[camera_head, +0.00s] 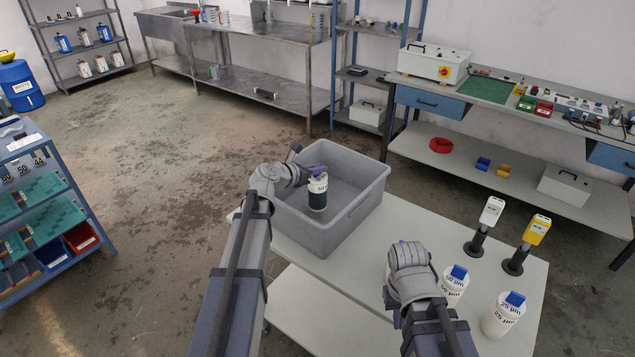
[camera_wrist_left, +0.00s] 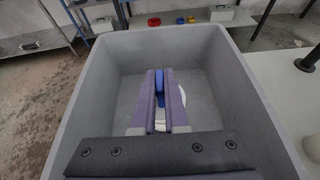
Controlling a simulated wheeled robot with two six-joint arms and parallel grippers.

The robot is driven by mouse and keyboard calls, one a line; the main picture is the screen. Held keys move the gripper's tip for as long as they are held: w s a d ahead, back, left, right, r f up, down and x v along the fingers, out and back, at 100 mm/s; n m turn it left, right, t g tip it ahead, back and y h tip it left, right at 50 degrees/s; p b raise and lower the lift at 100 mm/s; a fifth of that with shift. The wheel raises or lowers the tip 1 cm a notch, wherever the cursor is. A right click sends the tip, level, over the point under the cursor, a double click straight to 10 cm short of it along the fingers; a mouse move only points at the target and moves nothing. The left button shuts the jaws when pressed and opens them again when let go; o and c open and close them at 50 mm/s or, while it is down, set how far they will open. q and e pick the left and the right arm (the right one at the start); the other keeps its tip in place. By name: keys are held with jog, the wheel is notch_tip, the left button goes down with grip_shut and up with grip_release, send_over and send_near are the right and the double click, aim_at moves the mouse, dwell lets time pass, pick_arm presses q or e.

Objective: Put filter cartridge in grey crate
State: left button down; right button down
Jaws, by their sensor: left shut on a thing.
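A white filter cartridge (camera_head: 318,192) with a dark band and a number on its side hangs upright within the outline of the grey crate (camera_head: 362,208). I cannot tell whether its base touches the crate floor. My left gripper (camera_head: 316,170) is shut on its top. In the left wrist view the fingers (camera_wrist_left: 160,92) close on the cartridge's blue tab (camera_wrist_left: 160,88), inside the walls of the crate (camera_wrist_left: 258,118). My right gripper (camera_head: 408,258) is above the white table; its fingertips are hidden. Other white cartridges with blue tabs (camera_head: 453,284) (camera_head: 503,314) stand beside it.
The crate stands on the white table (camera_head: 350,283). A white device (camera_head: 491,211) and a yellow device (camera_head: 536,229) stand on black holders at the table's right. A workbench (camera_head: 490,92) is behind. The table's front middle is clear.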

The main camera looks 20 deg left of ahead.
aim_at(314, 178)
pick_arm(q)
notch_tip(314, 178, down, 4)
jog(key=b, duration=0.3)
jog(key=shift+r, duration=0.25)
jog(key=c, duration=1.4)
grip_release()
jog(key=shift+f+b, duration=0.2)
jog(key=shift+b, duration=0.1)
jog(key=o, duration=0.5)
jog(key=shift+c, duration=0.2)
jog(key=shift+r, duration=0.1)
jog(key=shift+r+p, duration=0.2)
jog(key=shift+p, duration=0.1)
jog(key=p+v, duration=0.4)
jog(key=v, duration=0.8)
